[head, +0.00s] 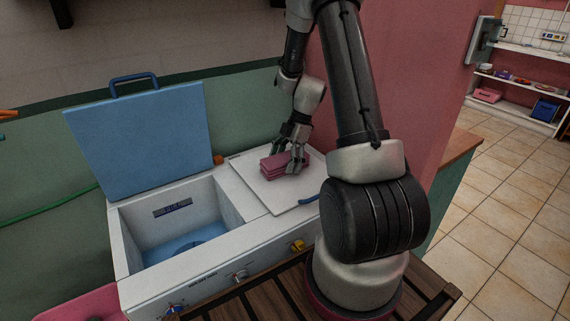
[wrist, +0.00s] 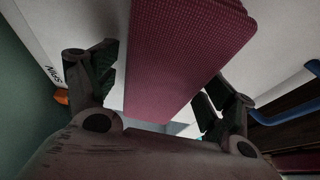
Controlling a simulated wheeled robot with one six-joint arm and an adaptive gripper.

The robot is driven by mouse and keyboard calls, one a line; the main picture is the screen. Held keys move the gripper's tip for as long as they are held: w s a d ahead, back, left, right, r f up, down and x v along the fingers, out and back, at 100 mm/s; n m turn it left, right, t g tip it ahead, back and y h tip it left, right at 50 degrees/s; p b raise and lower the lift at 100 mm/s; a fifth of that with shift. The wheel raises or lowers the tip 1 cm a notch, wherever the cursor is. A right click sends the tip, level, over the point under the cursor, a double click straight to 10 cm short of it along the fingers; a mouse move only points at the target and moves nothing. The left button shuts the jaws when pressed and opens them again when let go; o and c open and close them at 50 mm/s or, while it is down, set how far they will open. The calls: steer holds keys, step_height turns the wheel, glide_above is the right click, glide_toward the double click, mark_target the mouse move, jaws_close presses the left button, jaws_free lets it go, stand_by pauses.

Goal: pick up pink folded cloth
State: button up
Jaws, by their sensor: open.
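The pink folded cloth (head: 272,167) lies on the closed white lid at the right of the washer-like unit. It shows as a thick folded stack with a woven texture. My gripper (head: 296,160) is down at the cloth's right end, fingers pointing downward. In the wrist view the cloth (wrist: 185,50) runs between the two open fingers of my gripper (wrist: 155,95), with one finger on each side. A gap shows on the left side; whether the right finger touches the cloth I cannot tell.
The unit's left tub (head: 180,222) is open, with its blue lid (head: 140,140) raised behind it. A pink wall (head: 425,80) stands close on the right. Shelves (head: 520,95) are far right.

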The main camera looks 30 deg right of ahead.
steer(key=shift+c, duration=0.2)
steer(key=c, duration=1.1)
